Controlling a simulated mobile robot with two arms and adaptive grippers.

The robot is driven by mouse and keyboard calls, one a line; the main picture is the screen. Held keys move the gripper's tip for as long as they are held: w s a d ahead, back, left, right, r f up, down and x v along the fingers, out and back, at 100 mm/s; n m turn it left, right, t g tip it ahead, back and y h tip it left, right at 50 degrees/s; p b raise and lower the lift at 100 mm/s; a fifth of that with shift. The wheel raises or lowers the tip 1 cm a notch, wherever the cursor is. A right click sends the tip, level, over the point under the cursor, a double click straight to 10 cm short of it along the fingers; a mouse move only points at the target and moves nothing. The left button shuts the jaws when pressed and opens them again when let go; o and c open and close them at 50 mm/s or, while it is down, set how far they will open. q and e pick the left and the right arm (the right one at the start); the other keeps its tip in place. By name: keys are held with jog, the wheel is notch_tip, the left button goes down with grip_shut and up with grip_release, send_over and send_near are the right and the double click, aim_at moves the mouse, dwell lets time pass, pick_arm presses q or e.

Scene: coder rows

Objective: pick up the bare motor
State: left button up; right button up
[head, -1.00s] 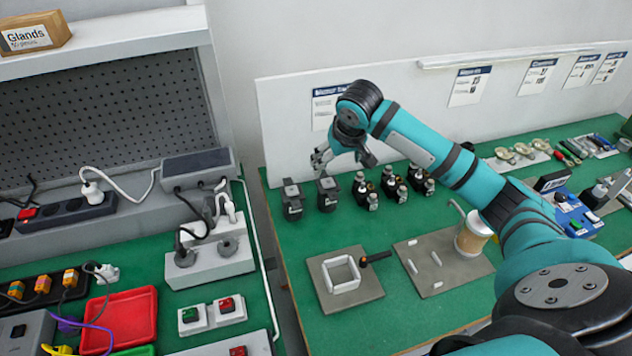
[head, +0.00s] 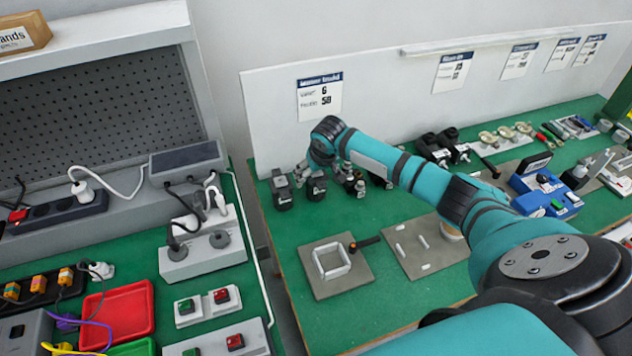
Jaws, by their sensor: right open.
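Two dark, blocky motors stand upright at the left end of a row near the back of the green bench. The leftmost motor (head: 283,194) and the one to its right (head: 317,188) show no silver cylinder beside them. I cannot tell for certain which is the bare motor. My right gripper (head: 304,175) is open just above and between these two, with its wrist partly over the right one. Whether its fingers touch either motor is not clear. More dark motors (head: 357,186) stand to the right, partly hidden by my right arm. My left gripper is out of view.
A grey plate with a white square frame (head: 333,264) and a plate with white pegs (head: 408,255) lie in front. A white panel with labels (head: 319,97) stands behind. A gap separates the left bench, with its red tray (head: 117,312). Green surface is free before the motors.

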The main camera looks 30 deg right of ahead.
jog(key=x, duration=0.2)
jog(key=shift+w+a+f, duration=0.15)
jog(key=shift+f, duration=0.15)
jog(key=shift+w+f, duration=0.15)
jog(key=shift+f, duration=0.25)
jog(key=c, duration=1.3)
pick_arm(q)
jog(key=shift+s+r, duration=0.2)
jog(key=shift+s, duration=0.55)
pick_arm(e)
jog(key=shift+w+r, duration=0.1)
jog(key=shift+c, duration=0.2)
